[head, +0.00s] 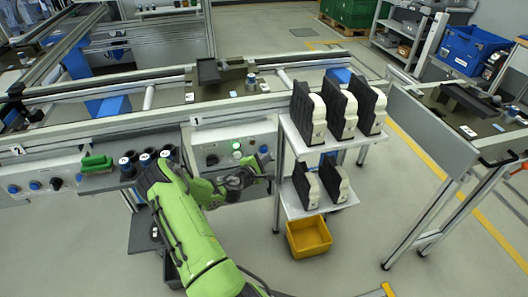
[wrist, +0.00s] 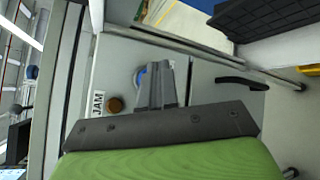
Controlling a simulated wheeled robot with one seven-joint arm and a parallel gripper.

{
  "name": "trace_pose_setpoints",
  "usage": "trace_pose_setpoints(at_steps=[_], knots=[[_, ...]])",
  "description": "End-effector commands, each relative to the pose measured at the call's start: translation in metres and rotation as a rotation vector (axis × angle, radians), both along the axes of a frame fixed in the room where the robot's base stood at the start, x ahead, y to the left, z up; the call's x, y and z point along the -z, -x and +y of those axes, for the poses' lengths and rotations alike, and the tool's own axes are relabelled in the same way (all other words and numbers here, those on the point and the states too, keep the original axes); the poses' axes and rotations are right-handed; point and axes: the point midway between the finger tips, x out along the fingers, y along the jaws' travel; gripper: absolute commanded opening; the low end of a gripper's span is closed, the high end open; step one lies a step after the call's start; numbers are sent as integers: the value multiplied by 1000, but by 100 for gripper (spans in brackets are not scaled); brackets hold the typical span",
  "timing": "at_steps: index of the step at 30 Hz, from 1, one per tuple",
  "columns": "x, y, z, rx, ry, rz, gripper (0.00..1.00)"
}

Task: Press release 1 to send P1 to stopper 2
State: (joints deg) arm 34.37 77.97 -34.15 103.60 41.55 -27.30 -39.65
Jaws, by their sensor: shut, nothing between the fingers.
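The station 1 control panel (head: 205,140), marked with a "1" label (head: 196,121), is on the front of the conveyor. It carries a lit green lamp or button (head: 236,145) and a dark knob (head: 212,160). My gripper (head: 264,160) is shut and empty, close to the right end of this panel. In the wrist view its fingertips (wrist: 160,68) overlap a blue button with a pale ring (wrist: 140,78), partly hidden behind them. I cannot tell whether they touch. A dark pallet (head: 222,87) lies on the conveyor above; no P1 mark is readable.
A brown-orange button (wrist: 116,105) sits beside a "JAM" label (wrist: 98,103). A white shelf rack (head: 290,135) with black-and-white parts stands close right of my gripper. A yellow bin (head: 309,237) is below it. A dark cup holder (head: 105,182) is at left.

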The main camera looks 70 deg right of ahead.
Motion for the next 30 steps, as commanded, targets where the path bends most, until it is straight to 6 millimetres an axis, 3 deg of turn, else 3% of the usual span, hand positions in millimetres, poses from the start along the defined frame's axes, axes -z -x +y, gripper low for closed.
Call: trace_pose_setpoints(at_steps=[30], knots=[[0,-4,-7,0,0,0,0]])
